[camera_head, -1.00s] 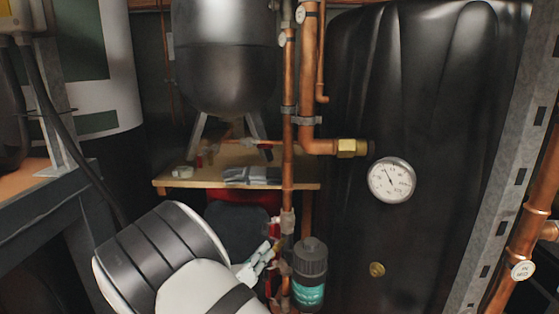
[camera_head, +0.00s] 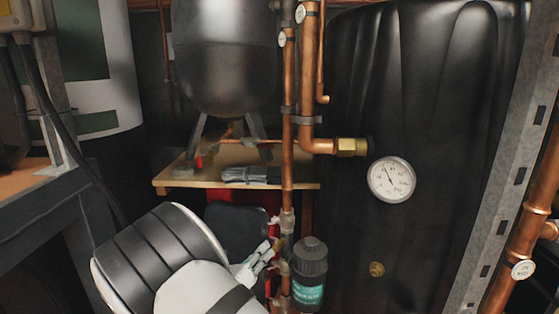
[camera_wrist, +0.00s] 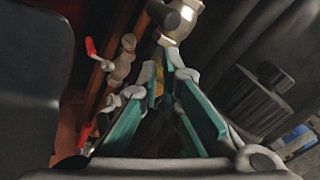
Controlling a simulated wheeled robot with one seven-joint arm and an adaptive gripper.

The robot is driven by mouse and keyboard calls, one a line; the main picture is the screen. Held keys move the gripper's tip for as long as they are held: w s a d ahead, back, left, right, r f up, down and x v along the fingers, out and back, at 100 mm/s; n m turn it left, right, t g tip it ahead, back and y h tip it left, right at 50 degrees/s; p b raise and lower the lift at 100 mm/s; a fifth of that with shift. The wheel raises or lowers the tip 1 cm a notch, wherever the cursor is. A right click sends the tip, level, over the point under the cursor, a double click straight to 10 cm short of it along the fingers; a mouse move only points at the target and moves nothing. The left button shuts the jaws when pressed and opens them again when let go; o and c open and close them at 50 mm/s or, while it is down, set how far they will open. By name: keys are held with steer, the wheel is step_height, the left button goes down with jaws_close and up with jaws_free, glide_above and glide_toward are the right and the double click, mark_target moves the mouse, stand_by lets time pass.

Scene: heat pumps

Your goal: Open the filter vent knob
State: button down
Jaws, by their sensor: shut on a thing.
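The filter (camera_head: 310,267) is an upright canister with a ribbed black cap and a teal label, at lower centre right in the head view. Its ribbed dark cap (camera_wrist: 252,102) also seems to show at the right in the wrist view. My gripper (camera_head: 272,248) is left of the filter, at the copper pipe and its valves. In the wrist view the teal-padded fingers of my gripper (camera_wrist: 166,78) close around a small yellowish part (camera_wrist: 158,78). The fingers hide most of it, and I cannot tell for sure that it is the vent knob.
A copper pipe (camera_head: 288,150) runs down close to my gripper. A red-handled valve (camera_wrist: 118,62) is left of the fingers, and a grey fitting (camera_wrist: 182,20) is just beyond them. A wooden shelf (camera_head: 200,181) is above my arm. A black tank (camera_head: 430,110) fills the right.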

steer(key=shift+w+a+f+b, duration=0.15)
steer(key=shift+w+b, duration=0.15)
steer(key=shift+w, duration=0.1)
steer(key=shift+w+a+f+b, duration=0.15)
steer(key=shift+w+b, duration=0.1)
steer(key=shift+w, duration=0.15)
steer(key=shift+w+a+r, duration=0.1)
stand_by(0.4)
steer(key=p+v, duration=0.1)
steer(key=v, duration=0.5)
steer(key=shift+a+p, duration=0.2)
steer(key=shift+p, duration=0.1)
